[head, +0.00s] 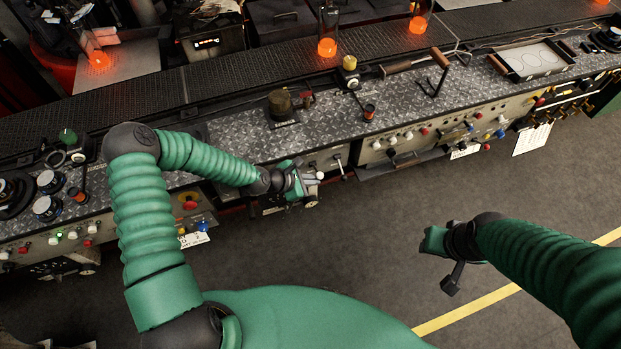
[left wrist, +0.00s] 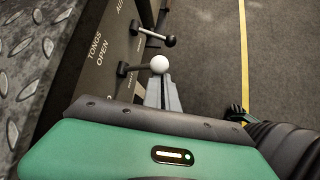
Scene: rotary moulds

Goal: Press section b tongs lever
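In the left wrist view, a lever with a white ball knob (left wrist: 160,64) sticks out from a panel (left wrist: 100,72) lettered "TONGS OPEN". My left gripper (left wrist: 161,88) has its grey fingertips right at this knob. They lie close together, and I cannot tell whether they touch the knob or are fully shut. In the head view, my left gripper (head: 306,189) is low at the front of the console. A pale knob (head: 319,175) shows beside it. My right gripper (head: 445,262) hangs over the floor, away from the console, its fingers unclear.
The console (head: 225,132) has a metal top with knobs, buttons and a handle (head: 436,75). Glowing orange pieces (head: 327,47) are behind it. The grey floor (head: 380,220) in front is clear.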

